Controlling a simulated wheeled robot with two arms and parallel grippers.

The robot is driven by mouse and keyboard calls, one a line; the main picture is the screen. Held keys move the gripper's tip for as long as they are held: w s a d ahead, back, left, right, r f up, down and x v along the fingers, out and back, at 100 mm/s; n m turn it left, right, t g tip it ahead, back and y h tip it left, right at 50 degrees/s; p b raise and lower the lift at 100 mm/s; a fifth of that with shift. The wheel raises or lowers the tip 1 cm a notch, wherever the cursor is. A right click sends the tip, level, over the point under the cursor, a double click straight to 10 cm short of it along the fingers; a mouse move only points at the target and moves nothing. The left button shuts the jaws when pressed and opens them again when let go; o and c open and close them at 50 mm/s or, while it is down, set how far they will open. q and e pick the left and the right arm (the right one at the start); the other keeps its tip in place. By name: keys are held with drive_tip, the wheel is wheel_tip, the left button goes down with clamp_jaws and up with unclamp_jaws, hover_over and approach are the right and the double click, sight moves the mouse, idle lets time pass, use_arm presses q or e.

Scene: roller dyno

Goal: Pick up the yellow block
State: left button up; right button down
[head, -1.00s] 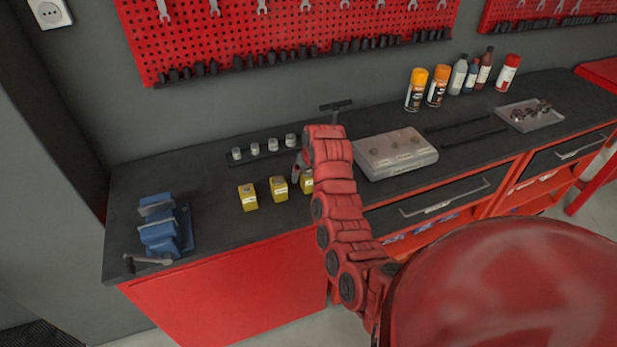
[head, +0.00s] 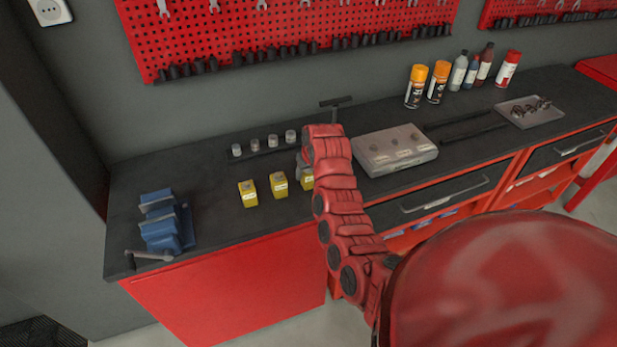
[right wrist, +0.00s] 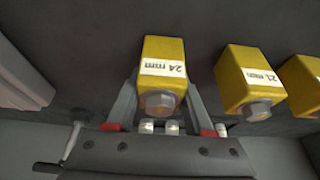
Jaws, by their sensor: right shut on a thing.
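Three yellow blocks with white labels and a grey hex bolt head on each are on the dark bench. In the head view, the left block (head: 248,194) and the middle block (head: 278,185) are in full view. The right block (head: 307,180) is partly hidden by my right arm. In the right wrist view, my right gripper (right wrist: 162,88) is shut on the yellow block labelled 24 mm (right wrist: 160,76), one finger on each side. A block labelled 21 mm (right wrist: 250,84) stands beside it, apart from the fingers. My left gripper is not in view.
A row of small grey sockets (head: 272,142) stands behind the blocks. A blue vise (head: 162,222) is at the bench's left end. A grey case (head: 394,149) lies right of my arm. Spray cans and bottles (head: 438,82) stand farther right, near a tray (head: 530,111).

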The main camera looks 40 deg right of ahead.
sight(311, 171)
idle(0.4)
drive_tip(key=shift+r+b, duration=0.45)
drive_tip(key=shift+b, duration=0.05)
wheel_tip(311, 171, up, 2)
drive_tip(key=shift+s+r+b, duration=0.1)
drive_tip(key=shift+r+b, duration=0.15)
drive_tip(key=shift+b, duration=0.6)
drive_tip(key=shift+s+a+b, duration=0.1)
drive_tip(key=shift+s+b, duration=0.25)
drive_tip(key=shift+s, duration=0.85)
drive_tip(key=s+p, duration=0.1)
drive_tip(key=s, duration=0.1)
drive_tip(key=s+r+p, duration=0.1)
drive_tip(key=p, duration=0.1)
drive_tip(key=s+p, duration=0.2)
drive_tip(key=shift+s+a+r, duration=0.2)
drive_tip(key=shift+s+r, duration=0.1)
drive_tip(key=shift+r, duration=0.05)
drive_tip(key=s+p, duration=0.3)
drive_tip(key=s, duration=0.4)
wheel_tip(311, 171, up, 13)
drive_tip(key=p, duration=1)
drive_tip(key=shift+s+a, duration=0.3)
drive_tip(key=shift+s, duration=0.05)
